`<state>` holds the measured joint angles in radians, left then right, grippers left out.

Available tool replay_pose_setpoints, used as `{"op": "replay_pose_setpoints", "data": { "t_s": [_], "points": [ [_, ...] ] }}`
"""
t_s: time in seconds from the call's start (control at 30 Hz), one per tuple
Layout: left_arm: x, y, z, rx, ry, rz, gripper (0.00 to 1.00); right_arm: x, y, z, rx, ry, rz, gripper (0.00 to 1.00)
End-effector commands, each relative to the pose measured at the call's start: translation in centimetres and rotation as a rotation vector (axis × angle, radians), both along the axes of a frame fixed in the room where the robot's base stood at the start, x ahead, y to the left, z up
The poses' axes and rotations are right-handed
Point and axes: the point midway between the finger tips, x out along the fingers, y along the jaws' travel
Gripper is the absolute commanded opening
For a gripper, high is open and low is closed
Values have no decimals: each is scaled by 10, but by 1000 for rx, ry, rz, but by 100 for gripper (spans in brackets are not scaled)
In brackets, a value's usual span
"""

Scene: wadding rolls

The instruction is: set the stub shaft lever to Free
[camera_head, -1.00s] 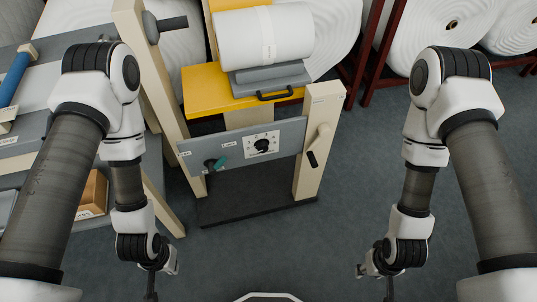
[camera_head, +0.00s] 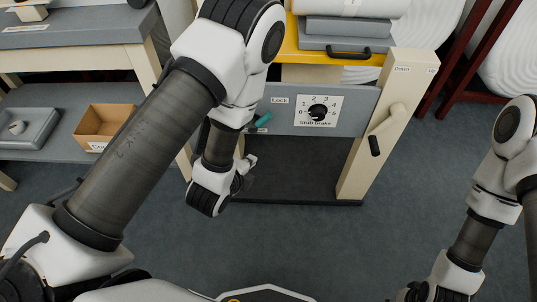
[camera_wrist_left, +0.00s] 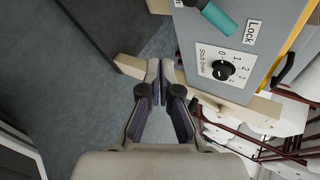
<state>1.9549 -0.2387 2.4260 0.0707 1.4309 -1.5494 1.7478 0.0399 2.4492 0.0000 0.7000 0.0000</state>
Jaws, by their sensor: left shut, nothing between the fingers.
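The stub shaft lever has a teal handle (camera_head: 264,119) at the left end of the grey panel (camera_head: 350,117), beside the "Lock" label (camera_head: 280,100). My left arm hides the panel's far left end, and no "Free" label can be read. In the left wrist view the teal handle (camera_wrist_left: 217,19) is at the top, beside "Lock" (camera_wrist_left: 254,31). My left gripper (camera_head: 248,165) is below and slightly left of the handle, apart from it. In the wrist view its fingertips (camera_wrist_left: 160,76) are together with nothing between them. My right gripper is beyond the bottom edge.
A numbered "Stub Brake" knob (camera_head: 318,112) sits right of the lever. A cream post with a crank handle (camera_head: 375,145) stands at the panel's right end. A cardboard box (camera_head: 103,127) is on the left shelf. Open floor lies in front.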

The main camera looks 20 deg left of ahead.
Motion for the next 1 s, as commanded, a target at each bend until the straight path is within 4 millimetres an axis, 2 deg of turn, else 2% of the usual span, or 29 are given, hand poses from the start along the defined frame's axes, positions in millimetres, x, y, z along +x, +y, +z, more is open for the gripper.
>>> {"op": "replay_pose_setpoints", "data": {
  "t_s": [0.03, 0.13, 0.2, 0.33, 0.53, 0.67, 0.77, 1.0],
  "points": [
    [13, -10, -21, 119, -100, -104, 0, 0, 0, -41, 0, -1, 0, 40],
    [28, -23, -8, 314, -251, -241, 0, 0, 0, -58, 0, -1, 0, 40],
    [32, -27, 0, 387, -304, -284, 0, 0, 0, -60, 0, -1, 0, 40],
    [34, -29, 8, 420, -325, -301, 0, 1, 0, -56, 0, -2, 0, 40],
    [34, -29, 8, 417, -321, -299, 0, 1, 0, -55, 0, -2, 0, 40],
    [41, -29, 5, 415, -321, -298, 0, 1, 0, -57, 0, -2, 0, 40],
    [55, -31, 0, 414, -323, -296, 0, 0, 0, -60, 0, -2, 0, 40],
    [103, -38, -19, 413, -322, -297, 0, 0, 0, -70, 0, -1, 0, 40]
  ]
}}
